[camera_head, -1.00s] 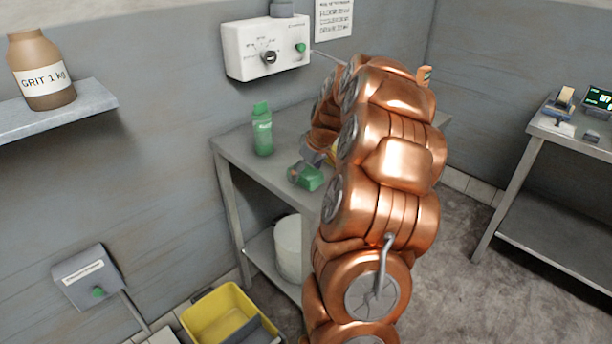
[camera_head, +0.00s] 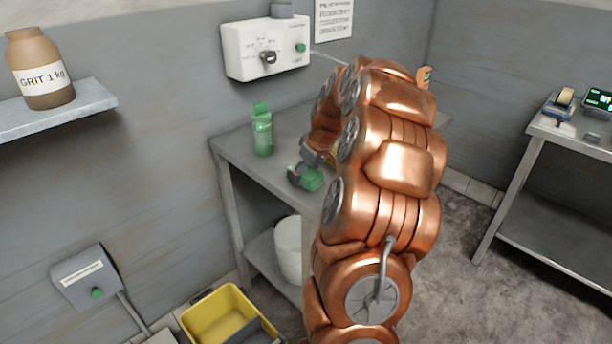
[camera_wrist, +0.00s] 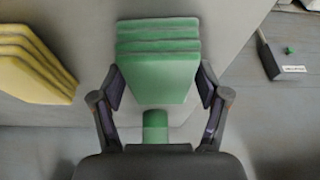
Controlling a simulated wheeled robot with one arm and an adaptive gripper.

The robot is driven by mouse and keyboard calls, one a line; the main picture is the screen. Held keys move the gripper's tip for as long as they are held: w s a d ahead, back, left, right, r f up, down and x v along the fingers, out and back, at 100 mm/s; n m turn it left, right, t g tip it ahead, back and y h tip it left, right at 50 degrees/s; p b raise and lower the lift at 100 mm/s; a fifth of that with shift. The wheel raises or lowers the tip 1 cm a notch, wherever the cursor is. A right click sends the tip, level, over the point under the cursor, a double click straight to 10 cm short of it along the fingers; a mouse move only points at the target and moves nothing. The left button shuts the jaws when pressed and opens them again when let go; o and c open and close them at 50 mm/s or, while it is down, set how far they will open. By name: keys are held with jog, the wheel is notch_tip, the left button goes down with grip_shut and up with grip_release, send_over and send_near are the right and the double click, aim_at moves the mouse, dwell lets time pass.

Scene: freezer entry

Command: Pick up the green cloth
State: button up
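The green cloth (camera_wrist: 158,68) is a folded, layered stack, centred between my fingers in the wrist view. It also shows in the head view (camera_head: 312,180), on the table near the front edge and partly hidden. My gripper (camera_wrist: 160,78) has its fingers spread, one on each side of the cloth. The fingertips are very close to the cloth's sides, and I cannot make out firm contact. In the head view my gripper (camera_head: 303,174) is low over the table at the cloth.
A yellow folded stack (camera_wrist: 33,65) lies left of the cloth in the wrist view. A green bottle (camera_head: 262,132) stands on the grey table (camera_head: 236,152) by the wall. A white bucket (camera_head: 289,248) is below, and a yellow bin (camera_head: 215,312) is on the floor.

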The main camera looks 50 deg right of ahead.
jog(key=c, duration=0.7)
jog(key=shift+r+p, duration=0.35)
jog(key=shift+p, duration=0.2)
jog(key=shift+r+b, duration=0.7)
jog(key=shift+r, duration=0.95)
jog(key=s+a+r+b, duration=0.1)
jog(key=s+a+b, duration=0.2)
jog(key=s+a, duration=0.7)
jog(key=shift+a+r, duration=0.25)
jog(key=shift+a, duration=0.95)
jog(key=shift+s, duration=0.1)
